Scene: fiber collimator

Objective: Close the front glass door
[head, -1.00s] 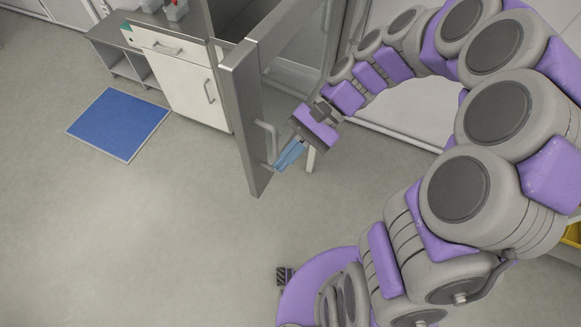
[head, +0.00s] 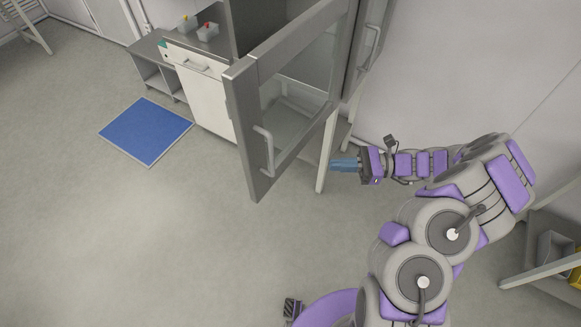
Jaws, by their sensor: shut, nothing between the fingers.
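The front glass door (head: 243,128) is a grey metal frame with a clear pane and a bar handle (head: 265,150) near its free edge. It stands open, swung out from the cabinet (head: 270,15) behind it. Whether the fingers touch the leg cannot be told.
A white drawer unit (head: 205,95) and a low shelf (head: 155,75) stand behind the door at the left. A blue mat (head: 146,131) lies on the floor. A rack (head: 550,245) is at the right edge. The floor at the lower left is clear.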

